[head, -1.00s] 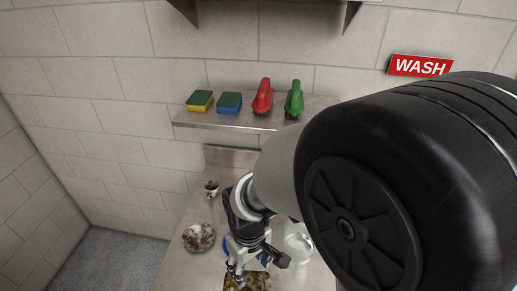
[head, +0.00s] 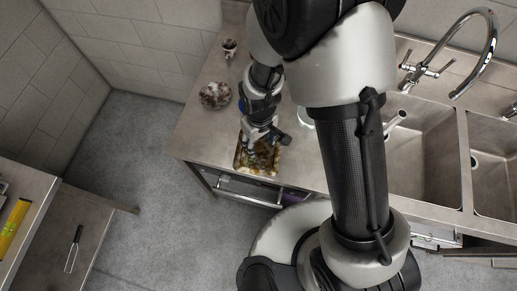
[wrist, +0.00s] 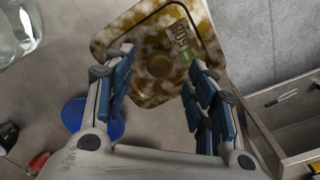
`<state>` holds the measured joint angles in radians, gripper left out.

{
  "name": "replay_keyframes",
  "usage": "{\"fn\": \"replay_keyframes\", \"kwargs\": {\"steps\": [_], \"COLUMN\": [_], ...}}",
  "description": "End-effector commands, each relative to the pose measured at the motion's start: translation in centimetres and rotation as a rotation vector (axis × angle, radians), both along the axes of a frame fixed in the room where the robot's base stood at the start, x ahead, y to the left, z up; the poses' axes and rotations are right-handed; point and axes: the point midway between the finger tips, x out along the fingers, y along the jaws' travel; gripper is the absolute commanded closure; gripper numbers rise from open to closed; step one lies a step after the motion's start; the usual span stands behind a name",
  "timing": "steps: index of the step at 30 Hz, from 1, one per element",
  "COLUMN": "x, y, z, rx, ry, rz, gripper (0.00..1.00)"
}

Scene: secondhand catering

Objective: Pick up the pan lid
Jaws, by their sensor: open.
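The pan lid appears to be the square, brown-and-cream stained piece (head: 257,160) at the front edge of the steel counter. In the wrist view the lid (wrist: 147,32) shows a dark border line, a round central knob and a pale green label with dark characters. My gripper (head: 262,137) is above the lid, pointing down at it. In the wrist view my gripper (wrist: 160,63) is open, with its blue-padded fingers on either side of the knob and nothing held. I cannot tell the gap between fingertips and lid.
A blue round item (wrist: 88,116) lies beside the lid, and a clear container (wrist: 17,30) stands nearby. A brown-white clump (head: 215,95) and small cup (head: 229,48) sit on the counter. An open drawer (head: 250,190) is below. Sinks (head: 418,150) are right; open floor is left.

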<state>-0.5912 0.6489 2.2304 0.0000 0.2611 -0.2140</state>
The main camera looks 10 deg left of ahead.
Motion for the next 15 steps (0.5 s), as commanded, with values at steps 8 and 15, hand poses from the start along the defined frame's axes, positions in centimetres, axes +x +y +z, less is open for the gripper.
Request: {"fn": "replay_keyframes", "kwargs": {"steps": [8,15], "x": [0.1,0.2], "y": [0.3,0.3], "z": [-4.2,-4.6], "rx": [-0.001,0.0], "ry": [0.003,0.0], "rz": [0.0,0.0], "gripper": [0.49,0.49]}}
